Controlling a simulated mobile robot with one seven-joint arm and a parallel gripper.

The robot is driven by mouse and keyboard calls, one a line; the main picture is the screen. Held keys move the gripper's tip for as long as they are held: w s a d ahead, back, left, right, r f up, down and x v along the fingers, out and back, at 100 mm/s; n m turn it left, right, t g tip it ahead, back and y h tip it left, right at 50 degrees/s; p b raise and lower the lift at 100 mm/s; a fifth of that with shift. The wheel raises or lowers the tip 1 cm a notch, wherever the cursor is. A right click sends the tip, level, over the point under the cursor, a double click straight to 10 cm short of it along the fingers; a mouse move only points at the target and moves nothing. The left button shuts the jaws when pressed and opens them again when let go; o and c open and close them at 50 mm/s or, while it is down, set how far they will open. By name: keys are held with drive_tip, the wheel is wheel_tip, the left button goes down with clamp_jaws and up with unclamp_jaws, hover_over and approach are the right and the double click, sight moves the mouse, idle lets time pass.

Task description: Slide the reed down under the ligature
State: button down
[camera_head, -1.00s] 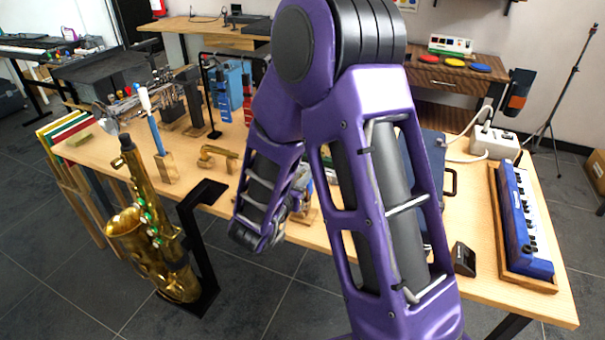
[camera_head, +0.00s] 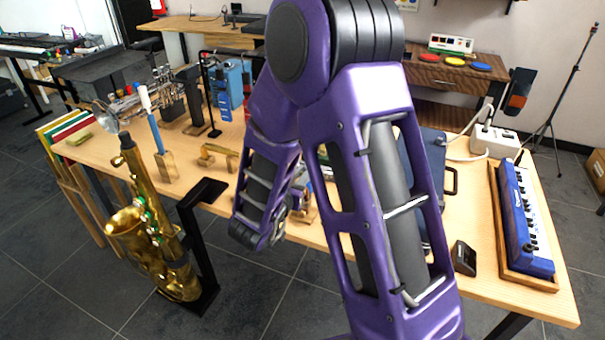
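I cannot make out the reed, the ligature or a mouthpiece in the head view. My purple arm fills the middle of the view, and its forearm and wrist hang over the front edge of the workbench (camera_head: 343,212). My gripper is hidden behind the forearm and wrist, so its fingers do not show. Just right of the wrist, a small wooden piece (camera_head: 307,214) on the bench is partly covered by my arm. A brass saxophone (camera_head: 150,240) stands upright at the front left.
A blue keyboard instrument (camera_head: 523,222) sits in a wooden tray at the right end, with a small black box (camera_head: 463,258) beside it. A black stand (camera_head: 205,190) is at the front edge by the saxophone. A blue-handled brush (camera_head: 155,132) stands in a wooden block.

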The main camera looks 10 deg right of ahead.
drive_tip(key=shift+f, duration=0.2)
drive_tip(key=shift+f, duration=0.2)
drive_tip(key=shift+f, duration=1.55)
idle(2.0)
drive_tip(key=c, duration=0.8)
unclamp_jaws()
drive_tip(key=shift+s+a, duration=0.1)
drive_tip(key=shift+s+a+r, duration=0.1)
drive_tip(key=shift+s+a, duration=0.1)
drive_tip(key=p+v, duration=0.1)
drive_tip(key=v, duration=1.5)
drive_tip(key=shift+s+a, duration=0.15)
drive_tip(key=shift+s, duration=0.15)
